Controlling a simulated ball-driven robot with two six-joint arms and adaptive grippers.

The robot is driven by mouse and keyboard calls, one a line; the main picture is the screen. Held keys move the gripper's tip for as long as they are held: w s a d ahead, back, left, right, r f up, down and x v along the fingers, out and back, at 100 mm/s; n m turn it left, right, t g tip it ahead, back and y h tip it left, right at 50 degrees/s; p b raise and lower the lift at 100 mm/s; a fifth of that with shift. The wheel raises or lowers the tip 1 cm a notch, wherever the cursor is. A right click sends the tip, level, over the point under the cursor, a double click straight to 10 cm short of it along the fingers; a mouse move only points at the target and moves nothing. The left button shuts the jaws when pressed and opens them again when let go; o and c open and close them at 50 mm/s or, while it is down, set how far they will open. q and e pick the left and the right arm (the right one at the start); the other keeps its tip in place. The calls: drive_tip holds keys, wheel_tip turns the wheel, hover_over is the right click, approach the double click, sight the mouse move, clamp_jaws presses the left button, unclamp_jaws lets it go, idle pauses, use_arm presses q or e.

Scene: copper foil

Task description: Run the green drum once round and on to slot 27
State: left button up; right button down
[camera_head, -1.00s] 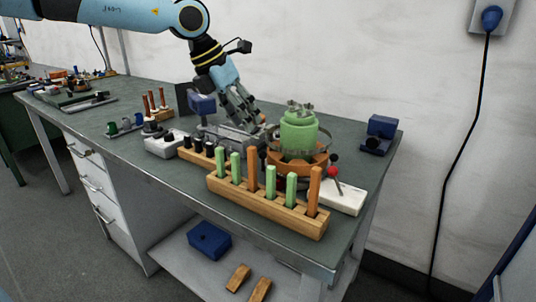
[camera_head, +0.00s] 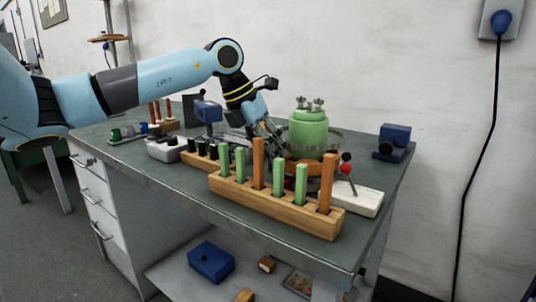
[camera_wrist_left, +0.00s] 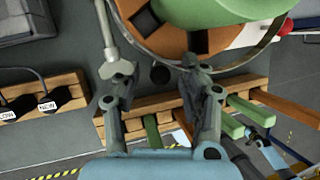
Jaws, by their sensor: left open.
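The green drum (camera_head: 309,133) stands upright on its round mount on the bench, with several small metal clamps on top. In the left wrist view the drum's green side (camera_wrist_left: 215,10) shows at the top edge, above a copper-brown ring (camera_wrist_left: 150,35). My left gripper (camera_head: 274,143) is open just left of the drum, its fingers pointing down. In the left wrist view both fingers of the gripper (camera_wrist_left: 153,85) are apart, with nothing clearly held between them. The lower mount is partly hidden by the gripper and pegs. Slot 27 cannot be made out.
A wooden block (camera_head: 262,203) with upright green and orange pegs stands in front of the drum. A white base (camera_head: 363,199) with a red-knobbed lever is at right. A blue device (camera_head: 395,139) stands behind it. The bench's right corner (camera_head: 375,232) is bare.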

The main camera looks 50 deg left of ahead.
use_arm(q)
drive_tip(key=shift+c, duration=0.4)
clamp_jaws()
